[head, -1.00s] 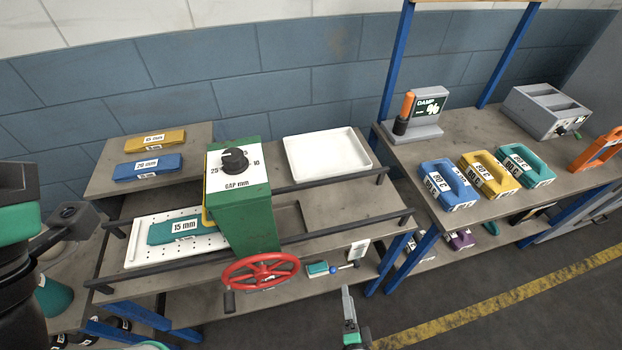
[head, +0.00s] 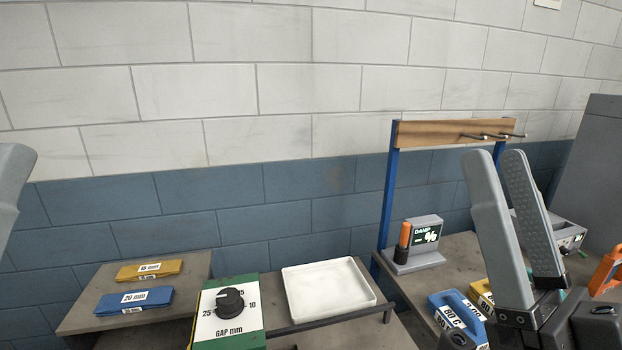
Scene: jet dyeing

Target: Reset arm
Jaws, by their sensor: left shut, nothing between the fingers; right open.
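My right gripper (head: 497,155) is raised at the right of the head view. Its two grey fingers point up with a narrow gap between them, open and empty. It covers part of the right-hand bench. My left gripper (head: 12,185) shows only as a grey finger part at the left edge, shut with nothing held; the rest is out of frame. Neither gripper appears to touch anything.
A damp meter (head: 421,240) and blue handled block (head: 456,316) stand right, near a wooden hook rail (head: 440,134).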

